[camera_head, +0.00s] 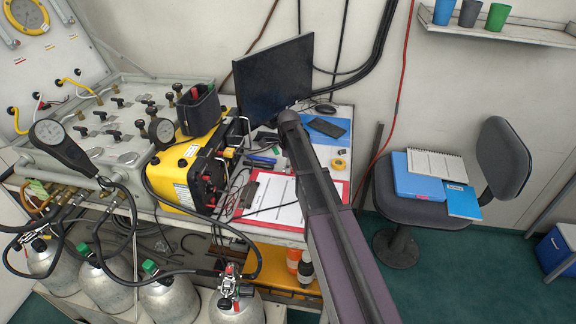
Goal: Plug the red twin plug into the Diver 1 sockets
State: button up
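A yellow case (187,167) stands on the bench left of centre. Its dark front panel (208,182) faces right and is seen at a steep angle, with small red and black fittings. I cannot make out the Diver 1 sockets or any labels. A black open-topped pouch (198,112) sits on top of the case. A small red piece (194,93) shows at its opening; I cannot tell whether it is the red twin plug. My arm reaches up from the bottom right to beside the monitor. My gripper is not visible, so whether it holds anything is hidden.
A monitor (273,77) stands behind the case. A red clipboard (249,221), loose cables and a yellow tape roll (339,164) lie on the bench. A grey valve panel (108,130) with a gauge stands at left, gas cylinders (172,299) below. A chair (412,205) is at right.

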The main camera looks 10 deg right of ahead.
jog(key=o, duration=0.5)
jog(key=shift+w+d+f, duration=0.1)
jog(key=shift+w+f, duration=0.05)
jog(key=shift+w, duration=0.05)
grip_shut()
jog(key=shift+w+r+p, duration=0.2)
jog(key=shift+r+p, duration=0.05)
jog(key=shift+p, duration=0.2)
jog(key=shift+r, duration=0.1)
jog(key=shift+s+r+p, duration=0.1)
jog(key=shift+r+p, duration=0.2)
jog(key=shift+p, duration=0.1)
jog(key=shift+r+p, duration=0.65)
jog(key=shift+r, duration=0.05)
jog(key=shift+s, duration=0.1)
